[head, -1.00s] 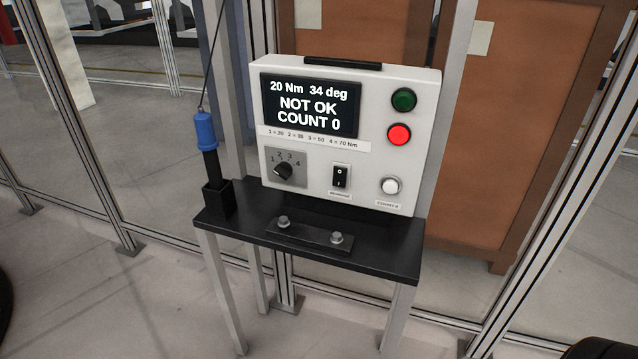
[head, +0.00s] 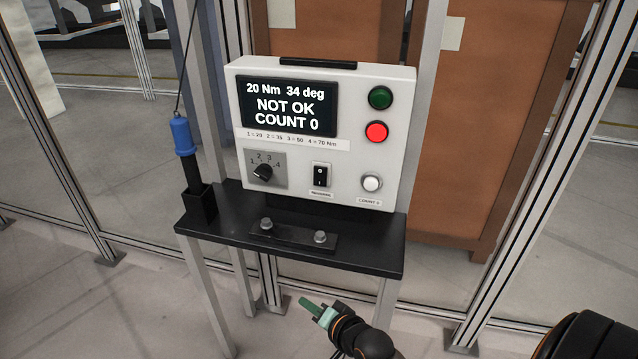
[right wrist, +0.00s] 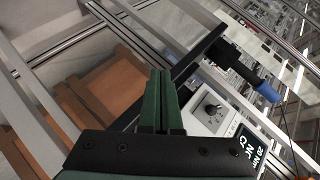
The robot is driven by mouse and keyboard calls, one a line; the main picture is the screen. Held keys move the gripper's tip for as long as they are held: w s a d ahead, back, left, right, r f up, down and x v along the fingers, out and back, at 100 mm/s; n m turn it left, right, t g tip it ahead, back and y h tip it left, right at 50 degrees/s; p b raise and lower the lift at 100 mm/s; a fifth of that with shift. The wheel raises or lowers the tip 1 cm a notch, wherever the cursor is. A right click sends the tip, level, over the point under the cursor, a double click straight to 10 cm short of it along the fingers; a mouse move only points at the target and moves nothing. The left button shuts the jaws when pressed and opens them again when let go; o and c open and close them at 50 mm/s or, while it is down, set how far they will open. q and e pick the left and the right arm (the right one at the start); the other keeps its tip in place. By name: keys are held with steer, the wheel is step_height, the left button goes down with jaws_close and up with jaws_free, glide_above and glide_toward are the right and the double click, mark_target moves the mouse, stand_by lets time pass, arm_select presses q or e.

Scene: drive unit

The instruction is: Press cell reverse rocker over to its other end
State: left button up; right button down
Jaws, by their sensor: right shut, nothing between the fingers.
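The reverse rocker (head: 320,175) is a small black switch with a white "O" mark near its top, low in the middle of the white controller box (head: 350,150). The label under it is too small to read surely. My right gripper (head: 306,303) is shut and empty, with green fingers, below and in front of the black shelf, well apart from the rocker. In the right wrist view its shut fingers (right wrist: 161,78) point toward the shelf, and the controller box (right wrist: 200,112) is partly hidden behind them; I cannot make out the rocker there. My left gripper is not in view.
The black shelf (head: 375,255) carries a plate with two bolts (head: 292,236). A blue-topped tool (head: 183,140) stands in a holder at left. A selector knob (head: 263,172), white button (head: 372,183), red button (head: 376,132) and green button (head: 380,98) surround the rocker.

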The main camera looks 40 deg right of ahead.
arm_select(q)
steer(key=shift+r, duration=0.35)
arm_select(e)
steer(key=w+d+r+m+t, duration=0.1)
steer(key=w+d+r+m, duration=0.1)
steer(key=r+m, duration=0.3)
steer(key=w+d+r+m+t+h, duration=0.1)
steer(key=w+d+r+m, duration=0.2)
steer(key=w+r+m, duration=0.2)
steer(key=w+d+r+m+t, duration=0.1)
steer(key=w+d+r+m, duration=0.2)
steer(key=w+r+m, duration=0.1)
steer(key=shift+w+r+m+t, duration=0.15)
steer(key=shift+r+m+t, duration=0.15)
steer(key=shift+r+m, duration=0.7)
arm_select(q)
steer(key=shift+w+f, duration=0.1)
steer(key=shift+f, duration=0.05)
arm_select(e)
steer(key=shift+d+f, duration=0.1)
steer(key=shift+f, duration=0.05)
